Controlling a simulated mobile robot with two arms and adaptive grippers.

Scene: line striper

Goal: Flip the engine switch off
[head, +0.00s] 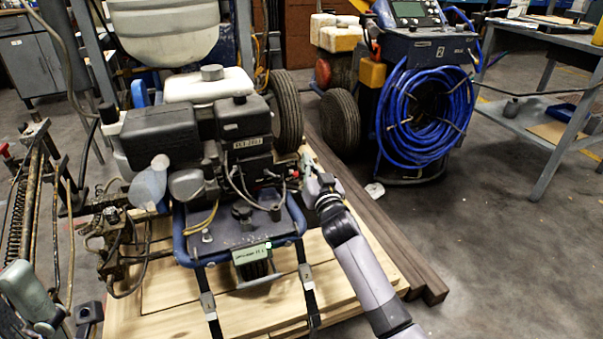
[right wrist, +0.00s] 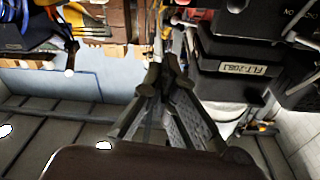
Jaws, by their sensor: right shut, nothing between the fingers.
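The line striper's engine (head: 215,130) is a dark block with a labelled housing, set behind a blue-framed front plate. I cannot clearly make out the engine switch; small red parts (head: 294,174) show at the engine's right side, close to my right gripper (head: 311,172). That gripper is shut and empty, its fingers pointing at the engine's right side. In the right wrist view the gripper (right wrist: 161,75) has its tips together, left of the dark engine housing with its pale label (right wrist: 238,68). I cannot tell whether the tips touch anything.
The striper stands on a wooden pallet (head: 160,290) with dark straps. A wheel (head: 287,112) is just behind my right gripper. Long dark beams (head: 400,255) lie along the pallet's right. A machine with a blue hose (head: 425,115) stands behind; open floor is at right.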

